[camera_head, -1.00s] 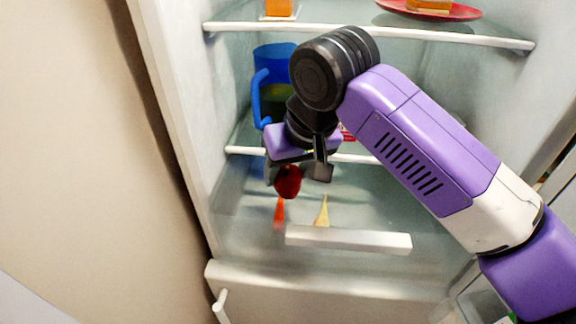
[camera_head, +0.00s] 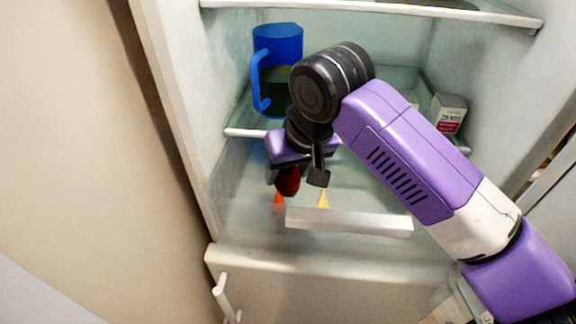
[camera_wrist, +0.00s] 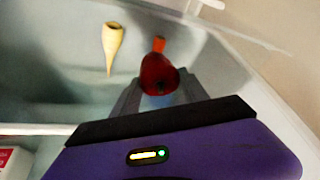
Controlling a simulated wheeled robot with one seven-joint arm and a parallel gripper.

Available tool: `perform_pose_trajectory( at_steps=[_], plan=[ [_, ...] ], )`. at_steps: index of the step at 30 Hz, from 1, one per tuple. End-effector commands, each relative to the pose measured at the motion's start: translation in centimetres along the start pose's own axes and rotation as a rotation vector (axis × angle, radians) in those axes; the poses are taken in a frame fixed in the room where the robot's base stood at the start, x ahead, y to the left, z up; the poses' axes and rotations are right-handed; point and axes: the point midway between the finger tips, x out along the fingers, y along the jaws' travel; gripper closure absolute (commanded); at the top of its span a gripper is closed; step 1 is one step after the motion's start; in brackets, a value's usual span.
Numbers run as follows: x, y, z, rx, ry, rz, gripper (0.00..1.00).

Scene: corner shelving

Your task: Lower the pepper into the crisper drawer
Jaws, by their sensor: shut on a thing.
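The red pepper (camera_head: 288,181) is held between the fingers of my gripper (camera_head: 298,177), which is shut on it. In the wrist view the pepper (camera_wrist: 159,75) sits at the fingertips of my gripper (camera_wrist: 158,92). The crisper drawer (camera_head: 348,222) is the clear bin with a white front handle at the bottom of the fridge. The pepper hangs over the drawer's left part, near an orange carrot (camera_head: 278,199) and a pale parsnip-like vegetable (camera_head: 322,198). Whether the pepper touches the carrot cannot be told.
A blue pitcher (camera_head: 277,75) stands on the shelf (camera_head: 245,132) above the drawer, just behind my arm. A small white and red box (camera_head: 449,113) stands on that shelf at the right. The drawer's right part looks clear.

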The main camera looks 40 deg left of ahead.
Motion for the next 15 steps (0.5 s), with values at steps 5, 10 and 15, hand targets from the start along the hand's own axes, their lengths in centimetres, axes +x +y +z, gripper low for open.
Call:
perform_pose_trajectory(
  at_steps=[5,10,15],
  plan=[
    [0.8,0.1,0.3,0.001,0.0,0.0,0.87],
    [1.6,0.1,0.6,0.001,0.0,0.0,0.87],
    [2.2,0.1,0.9,0.0,0.0,-0.001,0.87]
  ],
)
